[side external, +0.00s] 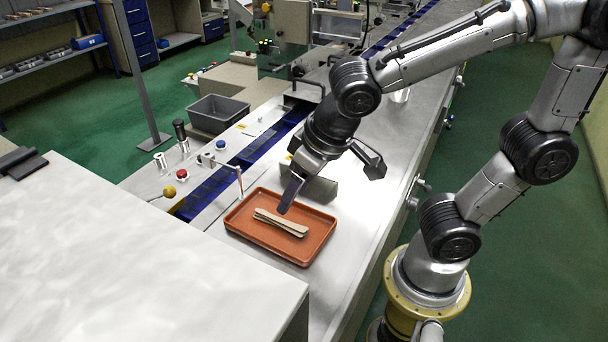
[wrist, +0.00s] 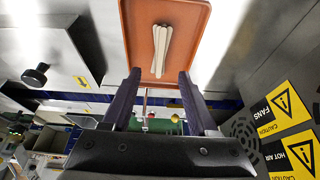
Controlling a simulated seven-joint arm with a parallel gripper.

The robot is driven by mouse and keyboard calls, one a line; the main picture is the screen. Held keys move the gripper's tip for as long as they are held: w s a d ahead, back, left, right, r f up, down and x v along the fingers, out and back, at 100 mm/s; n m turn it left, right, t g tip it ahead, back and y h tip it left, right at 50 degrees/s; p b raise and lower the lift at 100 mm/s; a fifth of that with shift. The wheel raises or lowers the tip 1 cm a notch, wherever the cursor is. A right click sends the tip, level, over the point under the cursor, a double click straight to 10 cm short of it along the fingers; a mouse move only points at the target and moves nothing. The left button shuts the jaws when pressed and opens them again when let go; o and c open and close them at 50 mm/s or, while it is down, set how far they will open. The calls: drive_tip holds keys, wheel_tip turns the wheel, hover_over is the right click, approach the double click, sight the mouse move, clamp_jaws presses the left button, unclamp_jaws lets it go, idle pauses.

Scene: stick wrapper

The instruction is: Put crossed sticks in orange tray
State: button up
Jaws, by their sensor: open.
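The orange tray (side external: 247,245) lies flat on the metal work surface in the side view. It also shows at the top of the wrist view (wrist: 193,60). A few pale wooden sticks (side external: 281,222) lie together inside the tray, almost parallel and fanned slightly apart; they also show in the wrist view (wrist: 161,48). I cannot tell how many sticks there are. My gripper (side external: 325,178) is above the far side of the tray, with its fingers spread apart. In the wrist view my gripper (wrist: 158,85) is open and nothing is between its fingers.
A blue conveyor channel (side external: 225,180) runs behind the tray. A lever with a yellow knob (side external: 169,191) and red and blue buttons are at the left. A grey bin (side external: 217,113) stands farther back. Yellow caution labels (wrist: 288,104) mark a machine at right in the wrist view.

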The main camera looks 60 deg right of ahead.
drive_tip(key=s+d+r+t, duration=0.1)
drive_tip(key=s+d+r, duration=0.2)
drive_tip(key=s+d, duration=0.5)
drive_tip(key=shift+s+r, duration=0.15)
